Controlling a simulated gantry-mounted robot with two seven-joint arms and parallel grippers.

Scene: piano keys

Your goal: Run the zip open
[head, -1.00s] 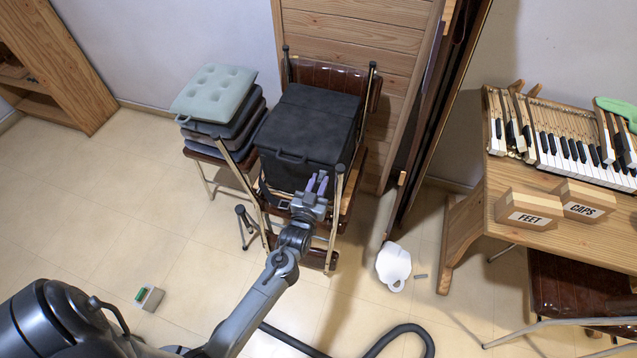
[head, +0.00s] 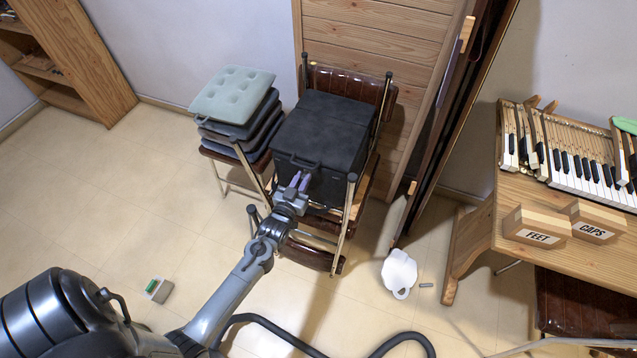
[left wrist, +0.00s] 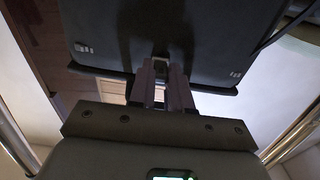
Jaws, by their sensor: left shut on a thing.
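A black box-shaped case (head: 322,135) with a handle on its front sits on a brown chair. Its dark face also fills the top of the left wrist view (left wrist: 115,40). My left gripper (head: 299,181) is at the lower front of the case, below the handle. In the left wrist view its two fingers (left wrist: 162,76) close around a small dark tab at the case, which looks like the zip pull; the fingers mostly hide it. The zip line is too dark to make out. My right gripper is not in view.
Wooden panels (head: 385,35) are close behind. A white dish-like object (head: 399,272) lies on the floor at the right. A table (head: 480,240) holds piano keys and boxes labelled FEET (head: 536,230) and CAPS (head: 597,225).

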